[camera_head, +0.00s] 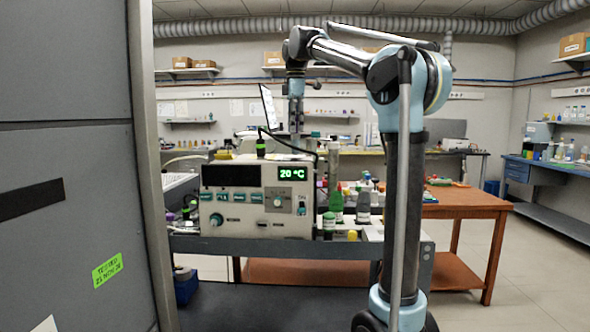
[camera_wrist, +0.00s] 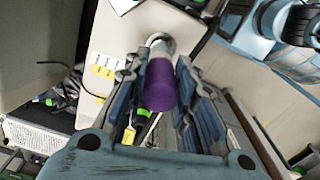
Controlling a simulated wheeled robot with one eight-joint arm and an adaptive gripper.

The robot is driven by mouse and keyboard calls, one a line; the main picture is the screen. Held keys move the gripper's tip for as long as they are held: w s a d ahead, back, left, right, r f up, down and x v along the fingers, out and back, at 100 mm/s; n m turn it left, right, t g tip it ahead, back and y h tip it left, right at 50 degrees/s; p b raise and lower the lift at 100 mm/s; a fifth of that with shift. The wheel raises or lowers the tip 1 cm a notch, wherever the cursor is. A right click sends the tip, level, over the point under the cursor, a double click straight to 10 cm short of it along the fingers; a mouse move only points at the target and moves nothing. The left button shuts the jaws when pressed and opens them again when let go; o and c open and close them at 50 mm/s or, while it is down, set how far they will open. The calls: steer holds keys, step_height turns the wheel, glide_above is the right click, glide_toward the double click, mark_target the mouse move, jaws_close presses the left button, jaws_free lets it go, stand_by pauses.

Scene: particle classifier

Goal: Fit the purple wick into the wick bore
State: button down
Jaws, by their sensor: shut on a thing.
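The purple wick (camera_wrist: 160,85) is a thick purple cylinder in the middle of the wrist view. My gripper (camera_wrist: 160,63) is closed around it, with one ribbed finger on each side. A round grey metal piece (camera_wrist: 160,39) shows at the wick's far end; I cannot tell whether it is part of the wick or the rim of the bore. In the head view my gripper (camera_head: 296,132) points down just above the top of the beige machine (camera_head: 255,222), towards its right side. The wick cannot be made out there, and the wick bore is not clearly visible.
The machine has a green "20 °C" display (camera_head: 292,173) and stands on a grey bench. A grey cabinet (camera_head: 70,170) fills the left.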

mark_target(296, 133)
steer(key=f, duration=0.2)
steer(key=s+f, duration=0.1)
steer(key=f, duration=0.1)
steer(key=shift+d, duration=0.1)
steer(key=f, duration=0.1)
steer(key=w+f, duration=0.1)
steer(key=f, duration=0.2)
steer(key=shift+w+a+f, duration=0.15)
steer(key=shift+w+a, duration=0.05)
steer(key=shift+w, duration=0.1)
steer(key=shift+s+f, duration=0.2)
steer(key=shift+f, duration=0.1)
steer(key=shift+w+d+f, duration=0.1)
steer(key=shift+f, duration=0.05)
steer(key=c, duration=1.3)
jaws_free()
steer(key=shift+s+r, duration=0.2)
step_height(296, 133, up, 12)
steer(key=shift+s, duration=0.1)
